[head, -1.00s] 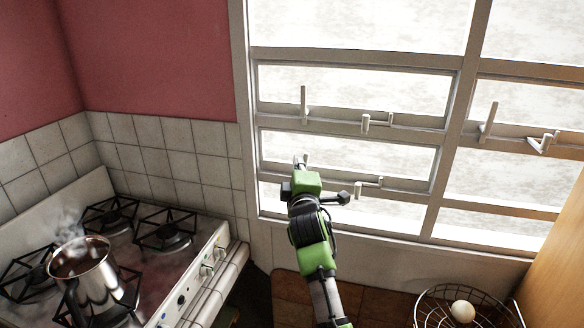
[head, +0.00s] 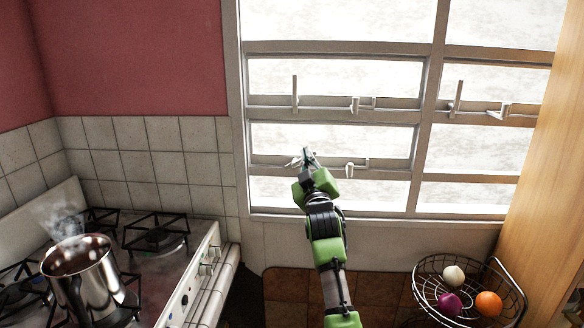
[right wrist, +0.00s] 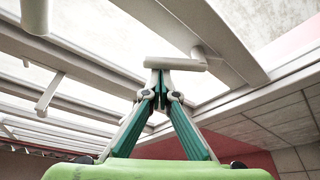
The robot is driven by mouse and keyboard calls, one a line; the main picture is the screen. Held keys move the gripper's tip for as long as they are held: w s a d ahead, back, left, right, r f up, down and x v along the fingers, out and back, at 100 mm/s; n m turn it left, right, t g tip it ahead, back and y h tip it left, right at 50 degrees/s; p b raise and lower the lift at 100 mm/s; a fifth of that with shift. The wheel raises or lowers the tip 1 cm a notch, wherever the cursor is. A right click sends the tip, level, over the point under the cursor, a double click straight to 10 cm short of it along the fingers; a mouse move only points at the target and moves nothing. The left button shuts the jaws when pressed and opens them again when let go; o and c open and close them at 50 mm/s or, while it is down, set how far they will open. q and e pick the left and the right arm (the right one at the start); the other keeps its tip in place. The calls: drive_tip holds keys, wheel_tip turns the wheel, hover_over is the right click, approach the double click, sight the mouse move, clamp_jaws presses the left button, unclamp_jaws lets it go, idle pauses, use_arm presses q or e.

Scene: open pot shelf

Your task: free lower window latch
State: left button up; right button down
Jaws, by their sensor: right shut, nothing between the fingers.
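The lower window latch (head: 294,161) is a small pale handle on the lower crossbar of the left window, partly hidden by my right gripper (head: 307,155) in the head view. In the right wrist view the latch handle (right wrist: 160,63) is a short pale bar lying crosswise at the fingertips. My right gripper (right wrist: 166,76) is shut and empty, its tips right at the bar. They look in contact, but I cannot be sure. A small pale window stay (head: 350,170) sits on the same crossbar to the right. My left gripper is not in view.
An upper latch (head: 295,92) stands upright above, and another handle (head: 457,97) is on the right window. A steaming pot (head: 82,278) stands on the stove (head: 172,272) at left. A wire basket (head: 421,292) with produce sits at lower right beside a wooden panel (head: 553,180).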

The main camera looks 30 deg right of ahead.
drive_tip(key=m+h+b, duration=0.1)
drive_tip(key=m, duration=0.1)
drive_tip(key=d+f+m+b, duration=0.1)
drive_tip(key=s+f+m+h+b, duration=0.1)
drive_tip(key=m, duration=0.1)
drive_tip(key=shift+d+f+m+g+h, duration=0.2)
drive_tip(key=shift+f+m+g+h, duration=0.1)
drive_tip(key=shift+g, duration=0.1)
drive_tip(key=shift+f+b, duration=0.2)
drive_tip(key=shift+b, duration=0.1)
idle(0.3)
